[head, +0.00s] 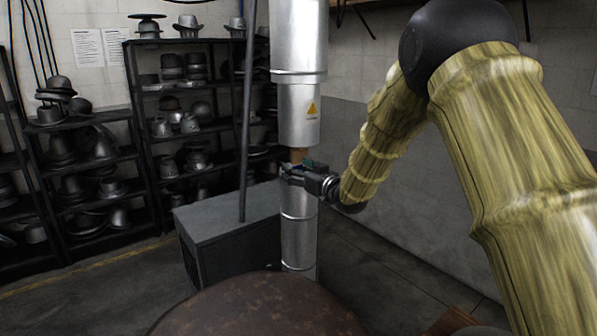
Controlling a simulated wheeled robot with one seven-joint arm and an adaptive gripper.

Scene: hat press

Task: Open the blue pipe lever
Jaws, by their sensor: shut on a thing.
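My gripper (291,171) is at the joint in the tall silver vertical pipe (298,222), in the middle of the head view. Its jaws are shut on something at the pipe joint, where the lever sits. The blue lever is hardly visible. Only a small dark blue-green patch (316,165) shows just above my gripper, and I cannot tell if it is the lever. A short brown-orange section of pipe (297,155) shows right above the gripper. The lever's angle is hidden by my gripper.
A grey box unit (225,213) with a thin upright pole (247,110) stands left of the pipe. A rusty round surface (260,308) fills the bottom front. Dark shelves (133,75) with many metal hat forms line the left wall. The floor at right (385,265) is mostly clear.

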